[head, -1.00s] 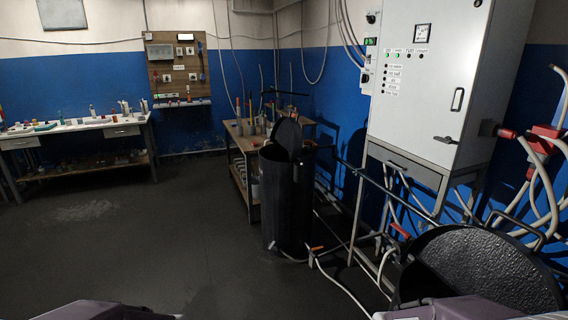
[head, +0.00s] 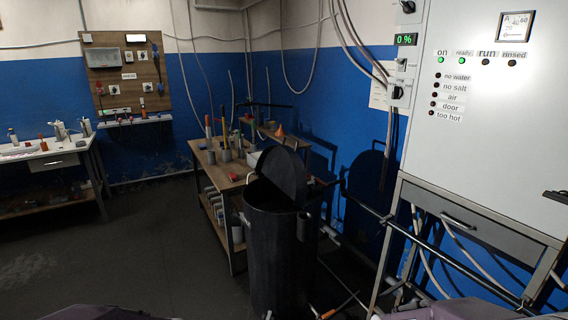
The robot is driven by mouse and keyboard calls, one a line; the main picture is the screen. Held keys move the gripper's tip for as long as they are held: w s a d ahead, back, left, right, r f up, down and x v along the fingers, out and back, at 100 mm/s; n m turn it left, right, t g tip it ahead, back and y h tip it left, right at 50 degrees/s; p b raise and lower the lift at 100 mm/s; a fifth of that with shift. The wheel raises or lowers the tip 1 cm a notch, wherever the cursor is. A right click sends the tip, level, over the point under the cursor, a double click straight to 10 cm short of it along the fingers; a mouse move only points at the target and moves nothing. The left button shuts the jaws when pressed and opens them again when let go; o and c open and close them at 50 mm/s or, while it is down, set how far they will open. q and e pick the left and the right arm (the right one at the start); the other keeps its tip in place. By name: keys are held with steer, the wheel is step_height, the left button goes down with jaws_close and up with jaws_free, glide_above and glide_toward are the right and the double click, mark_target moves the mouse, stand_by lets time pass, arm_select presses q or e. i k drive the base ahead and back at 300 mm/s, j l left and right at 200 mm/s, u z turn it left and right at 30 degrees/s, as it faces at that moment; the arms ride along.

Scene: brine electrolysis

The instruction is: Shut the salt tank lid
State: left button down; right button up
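A black cylindrical tank (head: 277,255) stands on the floor near the middle of the head view. Its round black lid (head: 283,173) is tilted up, so the tank's mouth is open. A second dark tank with a raised lid was at the lower right in the earlier view and is out of view now. I cannot tell from any label which one is the salt tank. Only parts of my own arms show at the bottom edge. Neither gripper is in view.
A white control cabinet (head: 487,110) on a grey metal frame stands at the right. A wooden bench (head: 202,171) with bottles and tools is behind the tank. A workbench (head: 60,157) stands at far left. A hose and pipes lie right of the tank. The floor at left is clear.

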mark_target(282, 163)
steer(key=i+l, duration=0.25)
steer(key=i, duration=0.25)
steer(key=i+l+z, duration=0.15)
steer(key=i, duration=0.35)
steer(key=i+l, duration=0.3)
steer(key=i, duration=0.25)
